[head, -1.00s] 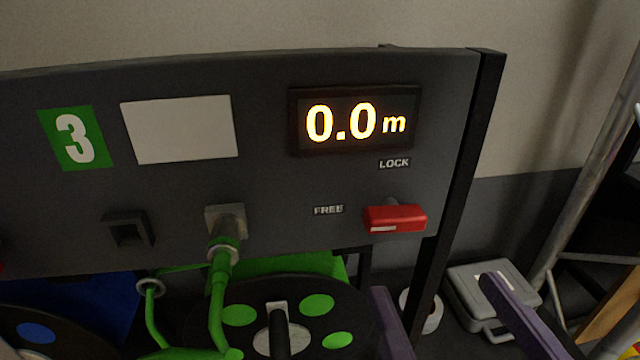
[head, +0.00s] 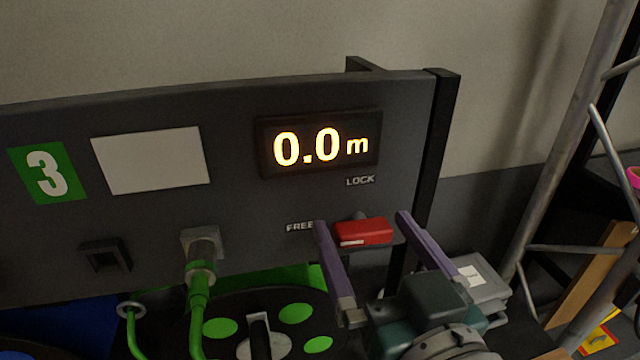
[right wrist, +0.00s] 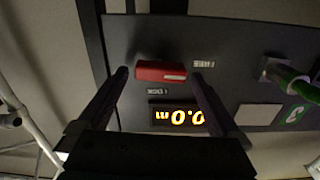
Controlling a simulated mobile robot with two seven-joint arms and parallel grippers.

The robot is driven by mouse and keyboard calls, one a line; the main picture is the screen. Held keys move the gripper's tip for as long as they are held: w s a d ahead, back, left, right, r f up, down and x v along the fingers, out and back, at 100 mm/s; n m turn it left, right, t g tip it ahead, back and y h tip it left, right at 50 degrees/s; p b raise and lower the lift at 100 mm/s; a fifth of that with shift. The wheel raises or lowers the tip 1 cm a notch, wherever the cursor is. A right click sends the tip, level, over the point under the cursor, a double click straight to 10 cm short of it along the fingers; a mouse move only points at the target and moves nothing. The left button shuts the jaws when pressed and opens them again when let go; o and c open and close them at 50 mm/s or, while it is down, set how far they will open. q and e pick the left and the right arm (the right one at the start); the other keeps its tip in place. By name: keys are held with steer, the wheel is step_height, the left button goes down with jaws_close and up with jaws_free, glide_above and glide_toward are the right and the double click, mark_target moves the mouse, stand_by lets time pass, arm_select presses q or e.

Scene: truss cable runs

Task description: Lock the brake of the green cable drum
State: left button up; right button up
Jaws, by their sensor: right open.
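The red brake handle (head: 363,232) sits on the dark panel (head: 230,130), below the word LOCK and right of the word FREE. It lies roughly level, its white mark toward FREE. My right gripper (head: 360,220) is open, its two purple fingers on either side of the handle; I cannot tell if they touch it. In the right wrist view the handle (right wrist: 160,72) shows upside down between the open fingers. The green cable drum (head: 265,320) is below the panel, with a green cable (head: 198,300) in a connector. My left gripper is not in view.
The lit display (head: 318,145) reads 0.0 m. A green label 3 (head: 47,173) and a blank white plate (head: 152,160) are on the panel. A grey case (head: 480,290) is behind my right gripper, and metal truss tubes (head: 560,150) rise at the right.

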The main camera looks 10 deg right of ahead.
steer(key=c, duration=1.3)
steer(key=shift+m, duration=0.3)
steer(key=m, duration=0.3)
steer(key=shift+d+m, duration=0.2)
steer(key=shift+m, duration=0.2)
steer(key=m, duration=0.4)
steer(key=shift+d+b, duration=0.15)
steer(key=shift+b, duration=0.2)
steer(key=m, duration=0.2)
steer(key=m+b, duration=0.1)
steer(key=m, duration=0.2)
steer(key=shift+d+f, duration=0.15)
steer(key=shift+d+f+m+b, duration=0.1)
steer(key=shift+m+b, duration=0.35)
steer(key=shift+m, duration=1.35)
